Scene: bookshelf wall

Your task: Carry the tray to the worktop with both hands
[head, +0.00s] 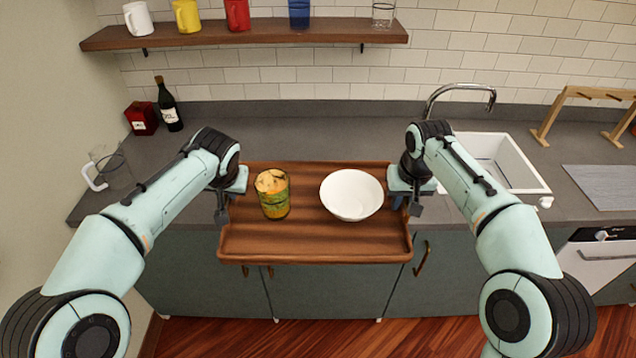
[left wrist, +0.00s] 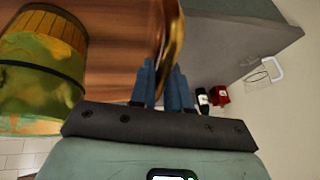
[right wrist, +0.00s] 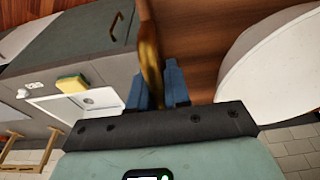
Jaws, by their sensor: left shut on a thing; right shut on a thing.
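The brown wooden tray (head: 312,240) is held level in front of me, overlapping the worktop's front edge in the head view. I cannot tell whether it touches the worktop. A green and yellow patterned cup (head: 274,196) and a white bowl (head: 350,196) stand upright on it. My left gripper (head: 223,205) is shut on the tray's left handle; the brass-coloured handle (left wrist: 173,40) shows between its fingers. My right gripper (head: 402,202) is shut on the right handle (right wrist: 150,50). The grey worktop (head: 310,125) lies behind and around the tray.
On the worktop, a bottle (head: 169,108), red box (head: 141,117) and clear mug (head: 112,168) stand at left. The sink (head: 512,165), wooden rack (head: 580,110) and grey mat (head: 603,187) are at right. The worktop behind the tray is clear. A shelf (head: 245,33) with mugs hangs above.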

